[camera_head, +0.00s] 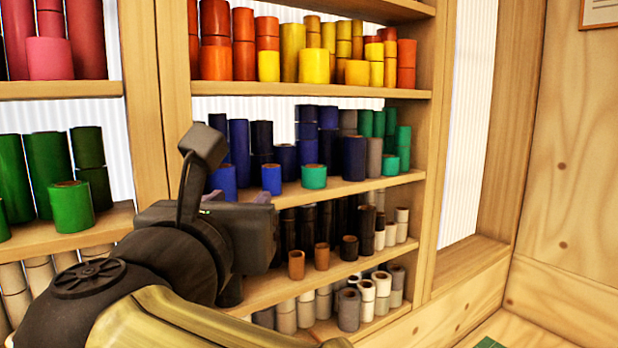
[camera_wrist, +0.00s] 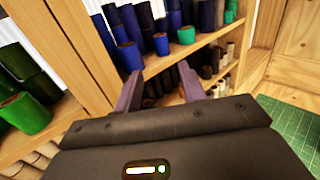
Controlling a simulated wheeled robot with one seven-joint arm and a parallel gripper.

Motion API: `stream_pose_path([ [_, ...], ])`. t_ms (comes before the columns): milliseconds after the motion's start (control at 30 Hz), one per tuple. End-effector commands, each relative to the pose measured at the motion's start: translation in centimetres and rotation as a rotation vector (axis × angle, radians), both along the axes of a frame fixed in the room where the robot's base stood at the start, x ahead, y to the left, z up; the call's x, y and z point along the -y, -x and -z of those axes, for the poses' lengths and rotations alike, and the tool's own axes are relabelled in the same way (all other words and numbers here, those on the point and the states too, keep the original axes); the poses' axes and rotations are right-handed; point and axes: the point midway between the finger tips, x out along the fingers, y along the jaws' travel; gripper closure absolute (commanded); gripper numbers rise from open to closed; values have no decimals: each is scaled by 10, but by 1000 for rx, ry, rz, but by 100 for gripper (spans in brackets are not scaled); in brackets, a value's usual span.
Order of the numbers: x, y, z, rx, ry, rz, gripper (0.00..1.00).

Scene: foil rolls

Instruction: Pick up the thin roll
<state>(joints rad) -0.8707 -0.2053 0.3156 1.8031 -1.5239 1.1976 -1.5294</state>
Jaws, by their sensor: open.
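Many foil rolls stand upright on the shelves, and I cannot tell which one is meant by the thin roll. Narrow ones at the shelf fronts include a small blue roll (camera_head: 271,180) and two slim brown rolls, one on the left (camera_head: 296,265) and one on the right (camera_head: 321,257). The blue roll also shows in the wrist view (camera_wrist: 131,56). My gripper (camera_head: 240,197) is in front of the shelves, its jaws apart. In the wrist view my gripper (camera_wrist: 160,82) points at the shelves with nothing between its fingers. My arm hides part of the lower shelves.
A wooden upright (camera_head: 158,90) divides the left shelf bay from the middle one. A short teal roll (camera_head: 314,177) stands close by, and a green roll (camera_head: 70,207) stands at left. A green mat (camera_wrist: 290,125) lies at right.

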Motion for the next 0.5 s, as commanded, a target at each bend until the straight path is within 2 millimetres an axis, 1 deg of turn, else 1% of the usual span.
stream_pose_path([
  [500,-2,-88,-3,-4,4,-7,59],
])
